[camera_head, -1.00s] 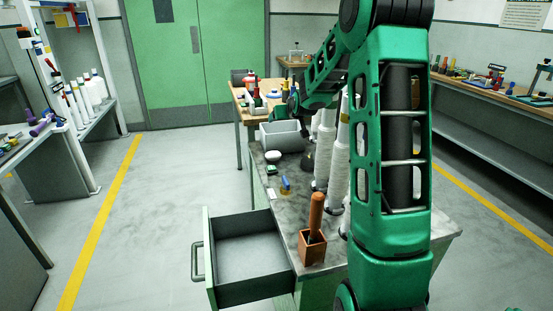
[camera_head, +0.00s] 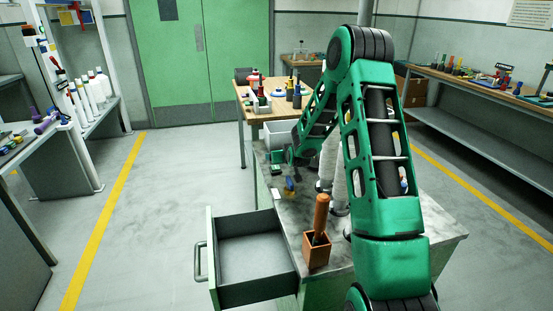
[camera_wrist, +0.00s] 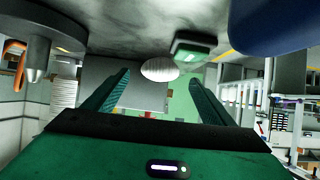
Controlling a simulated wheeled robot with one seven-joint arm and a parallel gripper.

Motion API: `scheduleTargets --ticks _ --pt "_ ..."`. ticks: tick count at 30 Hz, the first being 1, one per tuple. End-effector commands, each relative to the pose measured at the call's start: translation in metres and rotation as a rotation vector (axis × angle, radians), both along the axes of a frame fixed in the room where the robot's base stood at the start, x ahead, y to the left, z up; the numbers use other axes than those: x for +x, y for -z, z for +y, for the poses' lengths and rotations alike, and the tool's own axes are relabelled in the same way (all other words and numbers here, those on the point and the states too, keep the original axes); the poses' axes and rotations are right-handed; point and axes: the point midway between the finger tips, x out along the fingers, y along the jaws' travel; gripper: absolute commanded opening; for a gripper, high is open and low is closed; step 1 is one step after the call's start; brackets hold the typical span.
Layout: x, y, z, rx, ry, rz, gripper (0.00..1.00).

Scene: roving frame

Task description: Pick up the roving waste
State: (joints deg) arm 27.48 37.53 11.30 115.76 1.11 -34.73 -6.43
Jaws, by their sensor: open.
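The roving waste appears to be the small white ribbed lump (camera_wrist: 160,69) in the wrist view. It lies on the grey bench top beyond my fingertips and between their lines; no contact shows. In the head view I cannot make it out; my wrist covers that area. My gripper (camera_wrist: 160,82) is open and empty, its two green fingers spread apart. In the head view my gripper (camera_head: 291,156) is low over the bench (camera_head: 283,210), in front of the grey bin (camera_head: 279,130).
A small green device (camera_wrist: 192,49) lies beside the lump. A blue shape (camera_wrist: 272,22) looms close in the wrist view. White roving bobbins (camera_head: 328,165) stand right of my wrist. An open drawer (camera_head: 250,250) juts out left; a wooden holder (camera_head: 317,252) with a handled tool stands near it.

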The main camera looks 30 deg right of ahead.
Motion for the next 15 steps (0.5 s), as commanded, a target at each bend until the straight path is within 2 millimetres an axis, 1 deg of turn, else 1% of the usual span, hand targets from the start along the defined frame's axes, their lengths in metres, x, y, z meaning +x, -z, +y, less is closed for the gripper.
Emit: scheduleTargets --ticks 6,9,15 --pt "0.025 0.015 -0.006 0.002 0.0 0.0 0.77" --pt "0.035 0.02 -0.009 0.0 -0.001 0.0 0.77" --pt "0.04 0.023 -0.011 0.0 0.0 0.0 0.77"
